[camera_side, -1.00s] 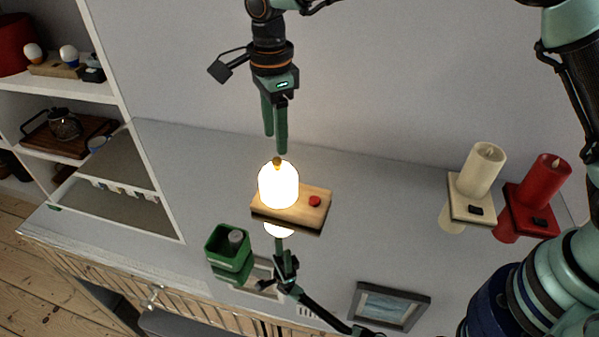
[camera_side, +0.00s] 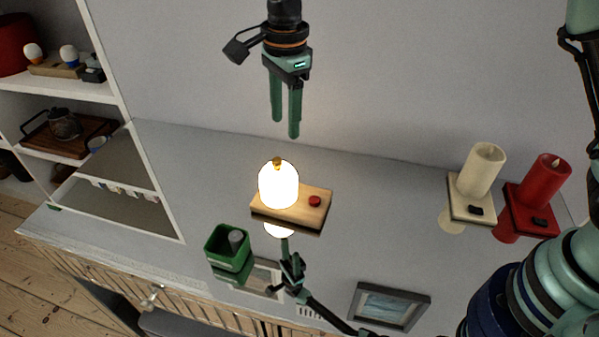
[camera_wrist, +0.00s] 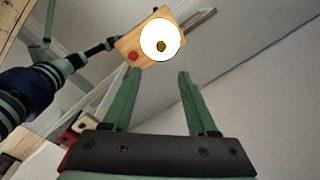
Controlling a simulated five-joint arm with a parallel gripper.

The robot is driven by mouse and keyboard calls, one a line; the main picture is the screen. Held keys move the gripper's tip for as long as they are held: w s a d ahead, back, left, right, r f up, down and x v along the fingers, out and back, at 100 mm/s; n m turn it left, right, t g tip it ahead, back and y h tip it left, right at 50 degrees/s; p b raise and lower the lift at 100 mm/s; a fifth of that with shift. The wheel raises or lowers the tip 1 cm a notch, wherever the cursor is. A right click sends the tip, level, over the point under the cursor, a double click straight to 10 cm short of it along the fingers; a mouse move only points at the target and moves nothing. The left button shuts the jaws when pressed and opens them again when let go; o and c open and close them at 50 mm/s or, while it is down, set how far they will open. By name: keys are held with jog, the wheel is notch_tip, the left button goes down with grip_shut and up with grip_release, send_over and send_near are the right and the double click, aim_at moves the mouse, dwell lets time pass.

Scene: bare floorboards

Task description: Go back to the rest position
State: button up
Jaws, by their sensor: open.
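My gripper (camera_side: 286,118) hangs in the air above the glowing lamp, fingers pointing down, open with nothing between them. In the wrist view my gripper (camera_wrist: 156,82) also shows its two green fingers apart and empty. The lamp (camera_side: 278,187) is a lit white dome with a small brass knob, standing on a wooden base (camera_side: 300,214) with a red button (camera_side: 315,201). In the wrist view the lamp (camera_wrist: 160,38) shows beyond the fingertips, with the red button (camera_wrist: 134,57) beside it.
A green box (camera_side: 229,248) holding a grey cylinder stands left of the lamp. A cream candle (camera_side: 481,172) and a red candle (camera_side: 541,184) stand on bases at right. A framed picture (camera_side: 390,305) is in front. Shelves (camera_side: 60,88) stand at left. The space around my gripper is clear.

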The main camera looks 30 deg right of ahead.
jog(key=s+d+r+n+t, duration=0.1)
jog(key=s+d+r+n, duration=0.25)
jog(key=d, duration=0.35)
jog(key=s+d+r+n+t, duration=0.2)
jog(key=s+d+r+n, duration=0.1)
jog(key=d+r+n, duration=0.25)
jog(key=s+d+f+n+t, duration=0.2)
jog(key=s+d+n, duration=0.6)
jog(key=s+d, duration=0.1)
jog(key=shift+s+f+n, duration=0.3)
jog(key=shift+s+f, duration=0.05)
jog(key=shift+s, duration=0.1)
jog(key=shift+d, duration=0.1)
